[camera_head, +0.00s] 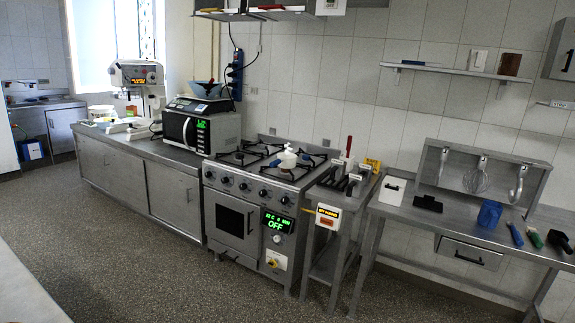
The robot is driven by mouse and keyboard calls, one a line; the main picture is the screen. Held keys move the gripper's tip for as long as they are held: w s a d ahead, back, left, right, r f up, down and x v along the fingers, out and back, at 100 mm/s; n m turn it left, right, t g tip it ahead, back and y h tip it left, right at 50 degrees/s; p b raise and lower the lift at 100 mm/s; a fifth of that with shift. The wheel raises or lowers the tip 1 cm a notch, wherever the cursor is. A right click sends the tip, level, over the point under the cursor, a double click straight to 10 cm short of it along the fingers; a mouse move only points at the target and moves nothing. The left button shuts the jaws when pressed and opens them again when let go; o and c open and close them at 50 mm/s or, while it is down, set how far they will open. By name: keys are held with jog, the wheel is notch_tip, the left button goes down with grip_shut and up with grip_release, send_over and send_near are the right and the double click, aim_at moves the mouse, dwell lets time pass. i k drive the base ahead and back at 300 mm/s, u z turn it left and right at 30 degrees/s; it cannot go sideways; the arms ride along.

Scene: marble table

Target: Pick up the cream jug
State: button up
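I cannot make out a cream jug for certain. A small white rounded vessel (287,157) with a knob-like top sits on the hob of the stove (240,210); it is too small to tell what it is. A strip of a pale tabletop (22,290) shows at the lower left corner, and the bare part in view holds nothing. My gripper is not in view.
A steel counter (110,170) with a microwave (195,128) and a mixer (138,75) runs along the left. A steel table (470,220) with utensils stands at the right, below a wall shelf (450,72). The speckled floor (130,265) in front is clear.

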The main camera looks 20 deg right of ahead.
aim_at(338, 167)
jog(key=z, duration=0.5)
jog(key=k, duration=1.25)
jog(key=z, duration=0.4)
jog(key=i, duration=2.5)
jog(key=u, duration=0.35)
jog(key=i, duration=3)
jog(key=u, duration=0.05)
